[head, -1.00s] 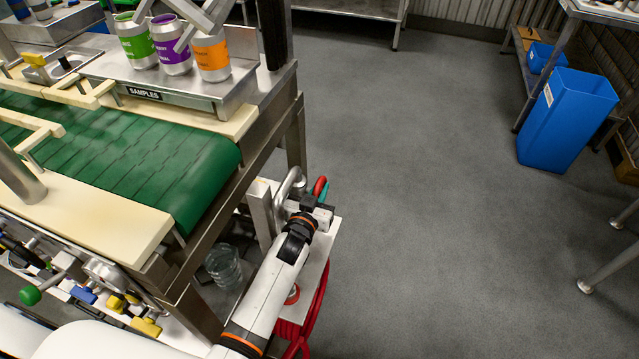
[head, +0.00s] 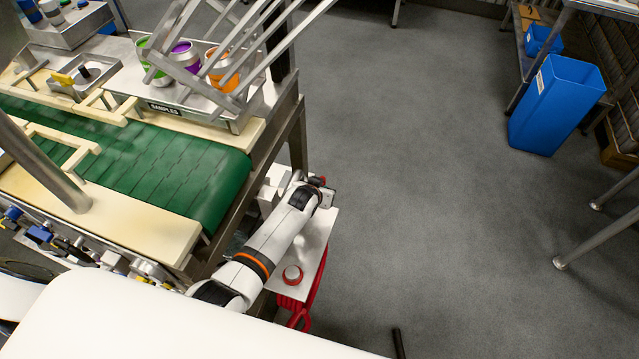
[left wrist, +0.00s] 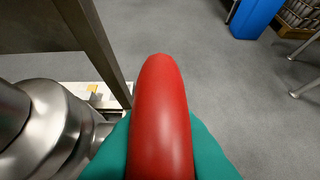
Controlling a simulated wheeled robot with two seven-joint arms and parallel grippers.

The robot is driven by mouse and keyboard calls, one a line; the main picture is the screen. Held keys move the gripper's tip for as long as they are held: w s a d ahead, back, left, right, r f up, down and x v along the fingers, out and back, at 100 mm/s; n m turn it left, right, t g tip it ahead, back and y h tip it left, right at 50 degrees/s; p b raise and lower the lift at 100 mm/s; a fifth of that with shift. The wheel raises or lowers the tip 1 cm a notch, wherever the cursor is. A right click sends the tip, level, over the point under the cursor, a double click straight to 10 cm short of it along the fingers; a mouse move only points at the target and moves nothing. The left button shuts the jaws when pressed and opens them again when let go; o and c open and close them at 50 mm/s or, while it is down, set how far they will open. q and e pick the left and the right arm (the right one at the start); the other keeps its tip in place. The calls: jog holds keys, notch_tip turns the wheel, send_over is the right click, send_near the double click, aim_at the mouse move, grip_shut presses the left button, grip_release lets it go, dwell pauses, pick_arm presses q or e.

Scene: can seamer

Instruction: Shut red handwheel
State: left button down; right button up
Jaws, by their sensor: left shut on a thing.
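The red handwheel (head: 318,181) sits at the far end of my left arm, near the pipework beside the conveyor; only a small bit of it shows in the head view. In the left wrist view, the curved red rim of the handwheel (left wrist: 162,105) fills the middle. The teal fingers of my left gripper (left wrist: 162,150) lie on both sides of the rim, shut on it. In the head view, the left gripper (head: 322,190) is mostly hidden by its own wrist. The wheel's hub and spokes cannot be made out. My right gripper is not in view.
A green conveyor (head: 150,165) with a metal frame stands left of the arm. Cans stand on the samples shelf (head: 190,110). Open grey floor is to the right.

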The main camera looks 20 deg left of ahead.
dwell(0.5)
pick_arm(q)
jog(key=c, duration=1.7)
grip_release()
jog(key=p+v, duration=0.2)
jog(key=v, duration=1)
jog(key=shift+w, duration=0.15)
jog(key=shift+r, duration=0.1)
